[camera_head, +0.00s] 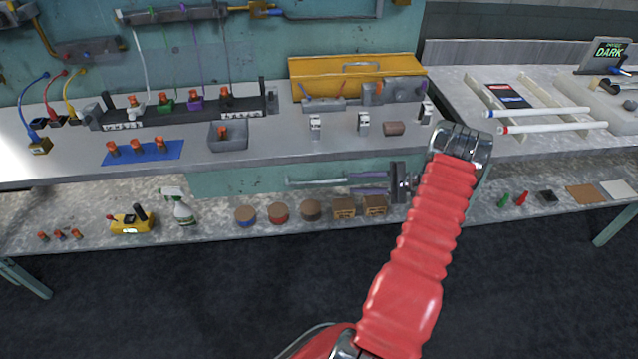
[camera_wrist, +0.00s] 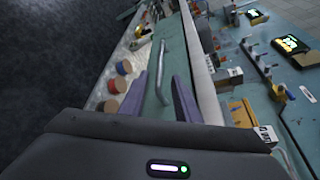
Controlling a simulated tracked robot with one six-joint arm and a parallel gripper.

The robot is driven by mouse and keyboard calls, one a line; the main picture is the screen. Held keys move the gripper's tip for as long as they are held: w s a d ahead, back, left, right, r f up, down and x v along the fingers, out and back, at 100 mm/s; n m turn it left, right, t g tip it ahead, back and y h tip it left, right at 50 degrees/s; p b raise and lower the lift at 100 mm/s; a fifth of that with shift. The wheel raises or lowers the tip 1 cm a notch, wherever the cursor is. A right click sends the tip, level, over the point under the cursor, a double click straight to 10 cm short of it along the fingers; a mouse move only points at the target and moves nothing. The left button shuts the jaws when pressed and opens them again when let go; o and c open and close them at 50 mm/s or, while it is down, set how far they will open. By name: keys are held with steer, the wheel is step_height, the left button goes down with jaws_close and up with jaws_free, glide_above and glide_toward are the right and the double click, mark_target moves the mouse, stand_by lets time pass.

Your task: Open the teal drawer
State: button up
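The teal drawer (camera_head: 235,183) is under the front edge of the workbench and looks shut. Its long grey bar handle (camera_head: 315,181) runs along the front; the handle also shows in the wrist view (camera_wrist: 160,75), in front of the teal drawer face (camera_wrist: 176,50). My gripper (camera_head: 351,183) is at the right end of the handle, with its two purple fingers one above the other. In the wrist view my gripper (camera_wrist: 161,76) is open, and the handle's near end lies between the fingers with gaps visible. I cannot tell whether either finger touches it.
The grey benchtop (camera_head: 270,166) overhangs the drawer. The lower shelf (camera_head: 210,235) holds several spools, a spray bottle (camera_head: 178,206) and a yellow tool (camera_head: 131,222). A yellow toolbox (camera_head: 355,78) stands on the bench. The dark floor in front is clear.

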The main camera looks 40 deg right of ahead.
mark_target(318, 182)
steer(key=shift+w+a, duration=0.1)
steer(key=x, duration=1.3)
steer(key=shift+w+a+f, duration=0.15)
steer(key=shift+w, duration=0.05)
jaws_close()
stand_by(0.3)
